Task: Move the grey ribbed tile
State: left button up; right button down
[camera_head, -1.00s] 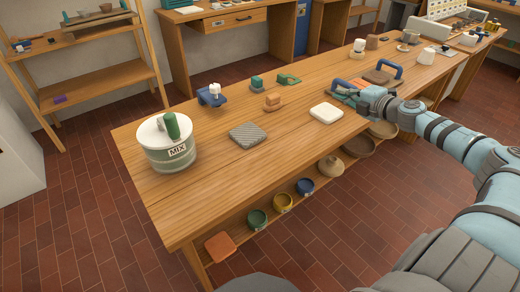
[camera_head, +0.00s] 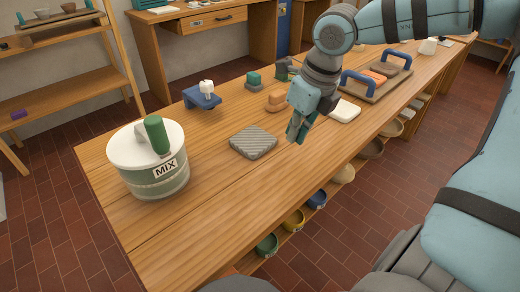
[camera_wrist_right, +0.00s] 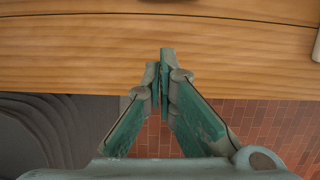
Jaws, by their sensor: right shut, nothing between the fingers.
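The grey ribbed tile (camera_head: 253,142) lies flat on the wooden bench, right of the white-lidded bucket in the head view. My right gripper (camera_head: 294,138) is shut and empty, pointing down just to the right of the tile and apart from it in the picture. In the right wrist view, the fingers of my right gripper (camera_wrist_right: 161,62) meet at their tips over the bench's front edge, with nothing between them. The tile does not show in the wrist view. My left gripper is not in view.
A tray with blue handles (camera_head: 385,84) is farther right. Bench (camera_head: 215,215) in front is bare.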

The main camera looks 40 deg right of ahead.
aim_at(270, 160)
jog(key=b+x, duration=0.1)
jog(key=x, duration=0.1)
jog(key=s+x, duration=0.1)
jog(key=x, duration=0.2)
jog(key=shift+d+f+b, duration=0.1)
jog(key=shift+f+b, duration=0.05)
jog(key=shift+b, duration=0.25)
jog(key=b+x, duration=0.1)
jog(key=x, duration=0.3)
jog(key=shift+w, duration=0.15)
jog(key=w, duration=0.3)
jog(key=shift+w+p, duration=0.1)
jog(key=shift+p, duration=0.2)
jog(key=shift+w+a+f, duration=0.1)
jog(key=shift+w+a, duration=0.25)
jog(key=shift+w, duration=0.15)
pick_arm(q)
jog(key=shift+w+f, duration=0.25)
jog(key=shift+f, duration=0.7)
pick_arm(e)
jog(key=shift+d, duration=0.1)
